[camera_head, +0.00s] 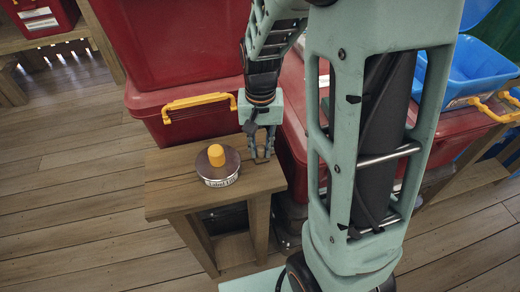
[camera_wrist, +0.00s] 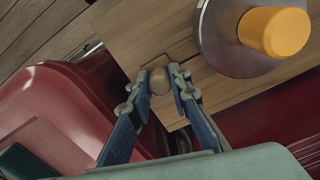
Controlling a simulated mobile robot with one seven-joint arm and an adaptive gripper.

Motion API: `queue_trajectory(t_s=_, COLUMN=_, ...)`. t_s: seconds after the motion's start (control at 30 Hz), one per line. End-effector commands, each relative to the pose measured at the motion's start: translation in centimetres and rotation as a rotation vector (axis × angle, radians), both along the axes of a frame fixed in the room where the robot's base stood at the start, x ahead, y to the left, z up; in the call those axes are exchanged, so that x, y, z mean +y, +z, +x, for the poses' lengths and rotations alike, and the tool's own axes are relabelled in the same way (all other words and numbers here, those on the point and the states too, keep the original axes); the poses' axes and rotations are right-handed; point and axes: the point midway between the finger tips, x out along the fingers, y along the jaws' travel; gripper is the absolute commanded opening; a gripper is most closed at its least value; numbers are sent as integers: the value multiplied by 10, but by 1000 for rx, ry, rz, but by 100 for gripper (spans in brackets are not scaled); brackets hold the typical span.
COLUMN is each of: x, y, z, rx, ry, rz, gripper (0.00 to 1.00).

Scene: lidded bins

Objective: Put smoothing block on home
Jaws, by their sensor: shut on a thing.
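My gripper (camera_head: 262,157) points down over the right part of a small wooden table (camera_head: 167,200). In the wrist view its two blue fingers (camera_wrist: 160,80) are closed around a small tan, rounded thing (camera_wrist: 159,82). It looks like the smoothing block, and the fingers hide much of it. I cannot tell whether it touches the tabletop. A round brown disc (camera_head: 232,165) with a yellow knob and a white printed label stands upright on the table, left of my gripper. The disc also shows at the upper right in the wrist view (camera_wrist: 215,40). I cannot tell which thing is home.
Red lidded bins (camera_head: 180,105) with yellow handles stand right behind the table. A blue bin (camera_head: 475,75) is at the right. Another red bin (camera_head: 42,15) sits on a shelf at the upper left. The plank floor at the left is clear.

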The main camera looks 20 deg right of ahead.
Motion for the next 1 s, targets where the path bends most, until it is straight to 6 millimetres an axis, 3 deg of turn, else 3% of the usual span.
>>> queue_trajectory(t_s=0.37, x=0, y=-5, z=0, rx=-1, ry=0, rz=0, gripper=0)
queue_trajectory(t_s=0.4, x=0, y=-4, z=0, rx=-1, ry=0, rz=0, gripper=20)
queue_trajectory(t_s=0.53, x=0, y=-4, z=0, rx=-1, ry=0, rz=0, gripper=34)
queue_trajectory(t_s=0.87, x=0, y=-1, z=0, rx=-1, ry=0, rz=0, gripper=35)
queue_trajectory(t_s=1.0, x=0, y=14, z=2, rx=-6, ry=1, rz=0, gripper=35)
